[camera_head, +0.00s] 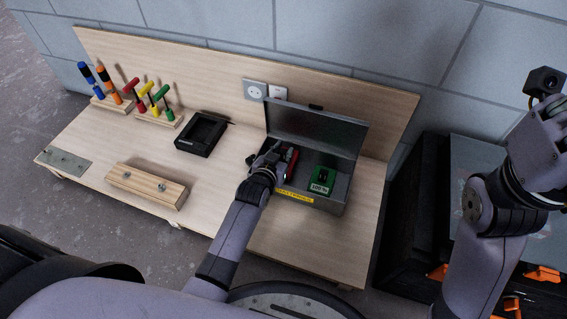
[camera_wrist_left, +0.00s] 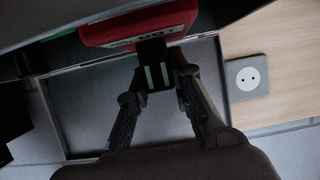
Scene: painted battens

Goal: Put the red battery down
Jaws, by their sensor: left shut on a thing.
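The red battery (camera_head: 291,164) is at the left part of the open grey metal box (camera_head: 338,204), beside my left gripper (camera_head: 274,158). In the left wrist view the red battery (camera_wrist_left: 140,24) is at the top, at the fingers of my left gripper (camera_wrist_left: 155,72), which is shut on it. Whether the battery touches the box floor cannot be told. A green battery (camera_head: 322,180) marked 100 % sits in the right part of the box.
The box lid (camera_head: 315,130) stands open at the back. A black tray-like holder (camera_head: 202,134), a wooden block (camera_head: 147,186) and racks of coloured-handled tools (camera_head: 155,100) stand to the left. A wall socket (camera_head: 255,90) is behind. The bench's front right (camera_head: 310,250) is clear.

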